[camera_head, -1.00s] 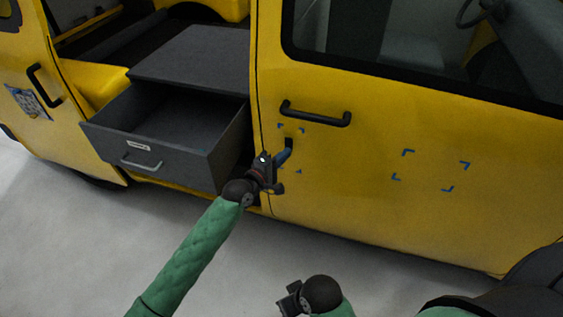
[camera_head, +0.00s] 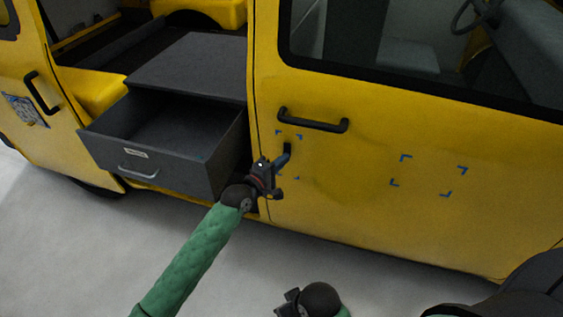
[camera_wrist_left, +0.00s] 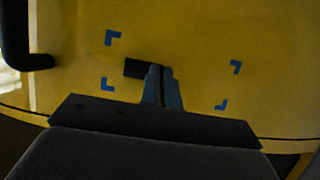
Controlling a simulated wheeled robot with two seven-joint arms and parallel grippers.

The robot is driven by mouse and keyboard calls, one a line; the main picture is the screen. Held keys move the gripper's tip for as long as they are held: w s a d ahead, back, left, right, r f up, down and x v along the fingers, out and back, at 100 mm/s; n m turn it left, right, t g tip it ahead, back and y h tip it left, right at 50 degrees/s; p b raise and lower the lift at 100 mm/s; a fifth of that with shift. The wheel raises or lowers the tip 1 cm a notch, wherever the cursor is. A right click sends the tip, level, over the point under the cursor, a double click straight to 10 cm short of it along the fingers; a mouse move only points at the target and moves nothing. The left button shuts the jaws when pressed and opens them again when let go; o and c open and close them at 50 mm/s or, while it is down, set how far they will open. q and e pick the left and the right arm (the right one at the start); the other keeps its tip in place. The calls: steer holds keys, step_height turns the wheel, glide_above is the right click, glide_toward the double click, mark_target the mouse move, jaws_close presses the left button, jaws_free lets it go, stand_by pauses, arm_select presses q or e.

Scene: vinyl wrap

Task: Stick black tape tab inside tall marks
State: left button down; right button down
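The black tape tab (camera_head: 287,148) is at the tips of my left gripper (camera_head: 285,157), against or very close to the yellow door. The tall blue marks (camera_head: 279,133) are four corner brackets below the door handle, and the tab shows between them. In the left wrist view the tab (camera_wrist_left: 136,68) sticks out to the left of the blue fingertips (camera_wrist_left: 162,78), which are closed together on its end. Contact with the door cannot be told. My right gripper (camera_head: 289,302) hangs low, empty-looking; its fingers are unclear.
A wider set of blue marks (camera_head: 430,175) is on the door to the right. The black door handle (camera_head: 312,119) is just above the tall marks. An open grey drawer (camera_head: 165,158) juts out left of my left gripper. The floor (camera_head: 80,240) is clear.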

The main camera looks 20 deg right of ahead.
arm_select(q)
steer(key=shift+w+d, duration=0.35)
steer(key=shift+w, duration=0.2)
stand_by(0.4)
steer(key=shift+r, duration=0.1)
stand_by(1.0)
steer(key=c, duration=1.6)
jaws_free()
steer(key=shift+o, duration=0.2)
